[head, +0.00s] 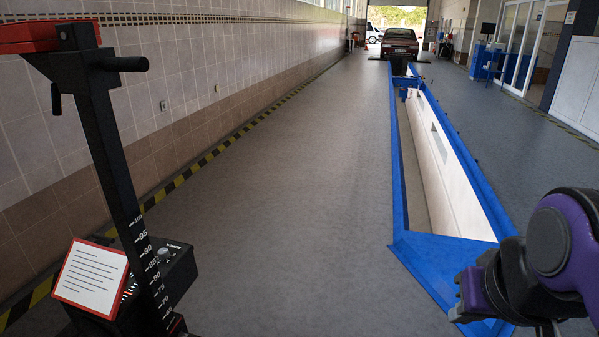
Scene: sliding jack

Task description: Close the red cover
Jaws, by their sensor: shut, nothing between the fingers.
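A red-edged panel (92,278) with a white face and lines of print stands tilted up at the lower left. It appears to be the red cover, standing open on the black box (175,275) at the foot of the jack. The box top shows small controls and white lettering. The jack's black post (115,150) with white height numbers rises in front of the box and hides part of it. My gripper (460,300) is at the lower right, shut and empty, far to the right of the cover and touching nothing I can see.
A red block (40,35) and a black handle sit atop the post. A blue-framed pit (400,215) runs down the right, near my arm. A tiled wall with a yellow-black stripe borders the left. Grey floor between is clear. A dark car (399,42) stands far back.

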